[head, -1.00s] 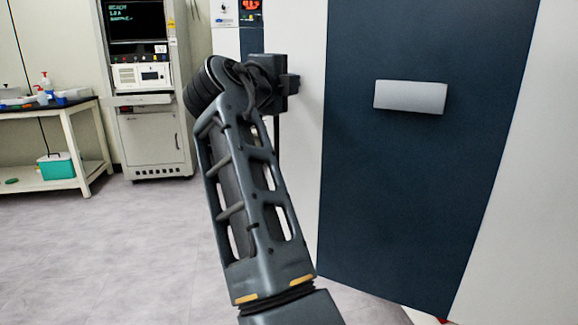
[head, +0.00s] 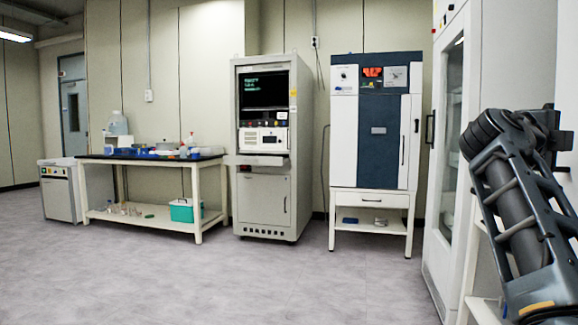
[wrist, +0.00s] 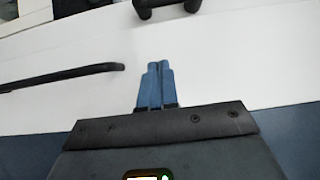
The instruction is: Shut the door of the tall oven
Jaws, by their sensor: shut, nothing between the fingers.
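My gripper (wrist: 154,85) shows in the wrist view with its blue fingers together and nothing between them. It is in front of a white surface (wrist: 230,70) with a dark blue band (wrist: 20,150). This looks like the front of the tall oven seen close up. A black bar handle (wrist: 65,76) is left of the fingers, and a second black fitting (wrist: 165,7) is at the top. Whether the fingers touch the surface is unclear. In the head view my arm is at the right edge and the fingers are hidden. The door's exact position cannot be told.
A similar blue and white cabinet (head: 378,165) on a stand is at the back, its front flush. A glass-doored white cabinet (head: 450,140) is left of my arm. A white instrument rack (head: 264,200) and a bench (head: 120,160) are further left. The floor (head: 230,285) is clear.

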